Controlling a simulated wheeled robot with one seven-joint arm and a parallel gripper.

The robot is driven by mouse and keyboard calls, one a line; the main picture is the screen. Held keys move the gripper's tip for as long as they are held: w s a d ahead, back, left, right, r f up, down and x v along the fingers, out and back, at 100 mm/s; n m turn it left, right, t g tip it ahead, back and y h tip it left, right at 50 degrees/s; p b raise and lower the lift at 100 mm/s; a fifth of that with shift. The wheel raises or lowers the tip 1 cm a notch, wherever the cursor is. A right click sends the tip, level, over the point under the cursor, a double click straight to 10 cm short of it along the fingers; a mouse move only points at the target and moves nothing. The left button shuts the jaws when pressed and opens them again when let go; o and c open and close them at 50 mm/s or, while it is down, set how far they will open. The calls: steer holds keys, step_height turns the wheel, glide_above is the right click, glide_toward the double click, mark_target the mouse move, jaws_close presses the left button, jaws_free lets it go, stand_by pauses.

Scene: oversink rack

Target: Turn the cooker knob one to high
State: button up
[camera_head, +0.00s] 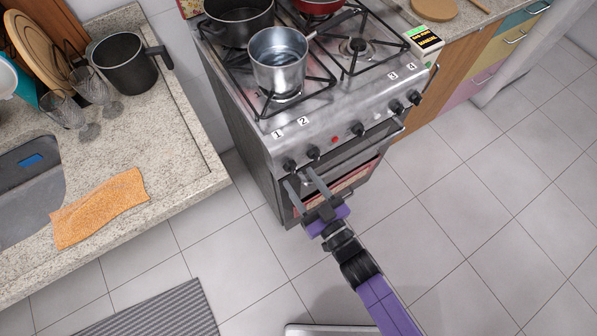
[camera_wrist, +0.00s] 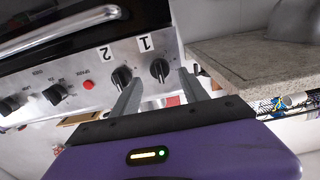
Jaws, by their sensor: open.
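Knob one (camera_head: 290,165) is a black knob at the left end of the steel cooker's front panel, below label 1. It also shows in the wrist view (camera_wrist: 159,69), where the picture is upside down. Knob two (camera_head: 313,152) sits beside it and shows in the wrist view (camera_wrist: 121,76) too. My gripper (camera_head: 298,176) is open and empty in front of the panel. In the wrist view, its two grey fingers (camera_wrist: 160,78) point at the panel with knob one between their tips. The left finger passes between the two knobs. I cannot tell whether the tips reach around knob one.
A metal pot (camera_head: 278,62) stands on the front left burner, with a dark pot (camera_head: 240,20) behind it. More black knobs (camera_head: 356,129) line the panel. An oven handle (camera_wrist: 60,30) runs along the front. A granite counter (camera_head: 180,140) stands at left.

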mark_target(292, 169)
steer(key=shift+x, duration=1.45)
steer(key=shift+c, duration=0.4)
steer(key=shift+s, duration=0.1)
jaws_close()
steer(key=n+b, duration=0.1)
steer(key=n, duration=0.1)
steer(key=shift+f+n, duration=0.15)
steer(key=shift+n, duration=0.25)
steer(key=n+b, duration=0.2)
steer(key=n, duration=0.2)
steer(key=shift+n, duration=0.3)
steer(key=n+b, duration=0.2)
steer(key=n, duration=0.4)
steer(key=shift+s+a, duration=0.1)
steer(key=shift+a, duration=0.05)
steer(key=shift+n, duration=0.3)
